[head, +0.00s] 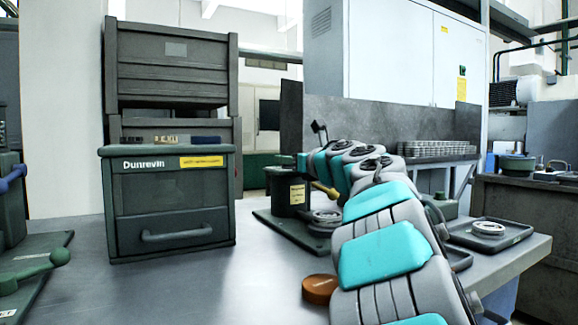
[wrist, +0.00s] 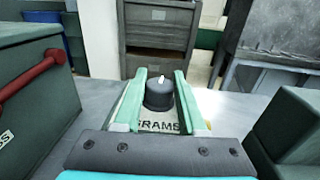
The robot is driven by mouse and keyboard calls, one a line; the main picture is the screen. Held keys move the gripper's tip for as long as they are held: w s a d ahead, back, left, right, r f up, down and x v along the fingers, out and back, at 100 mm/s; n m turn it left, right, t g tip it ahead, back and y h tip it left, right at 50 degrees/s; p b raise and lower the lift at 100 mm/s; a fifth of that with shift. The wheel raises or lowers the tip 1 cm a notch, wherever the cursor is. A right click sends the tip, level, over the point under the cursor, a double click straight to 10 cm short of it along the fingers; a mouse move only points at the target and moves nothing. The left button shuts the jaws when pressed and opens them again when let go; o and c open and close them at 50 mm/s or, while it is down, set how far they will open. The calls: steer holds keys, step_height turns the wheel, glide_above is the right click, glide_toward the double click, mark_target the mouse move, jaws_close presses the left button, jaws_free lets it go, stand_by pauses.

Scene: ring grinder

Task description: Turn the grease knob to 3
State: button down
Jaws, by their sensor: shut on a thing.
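The grease knob (wrist: 158,95) is a black round knob with a short white pointer mark on top. In the wrist view the mark points away from me, tilted slightly right. My gripper (wrist: 164,78) has its two pale green fingers on either side of the knob and is shut on it.
A dark green "Dunrevin" cabinet (head: 168,205) stands on the grey bench (head: 255,285) at left. An orange-brown disc (head: 319,289) lies beside my arm. A tray with a ring (head: 488,229) is at right. In the wrist view, a box with a red handle (wrist: 28,80) stands close at left.

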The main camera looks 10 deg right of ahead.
steer(key=shift+m+t+h+p, duration=0.35)
steer(key=shift+m+h, duration=0.55)
steer(key=shift+h, duration=0.8)
steer(key=shift+c, duration=2.4)
jaws_free()
steer(key=s+d+b, duration=0.1)
steer(key=s, duration=0.6)
steer(key=shift+s+d, duration=0.15)
steer(key=shift+s, duration=0.2)
steer(key=shift+d+m, duration=0.1)
steer(key=shift+m, duration=0.2)
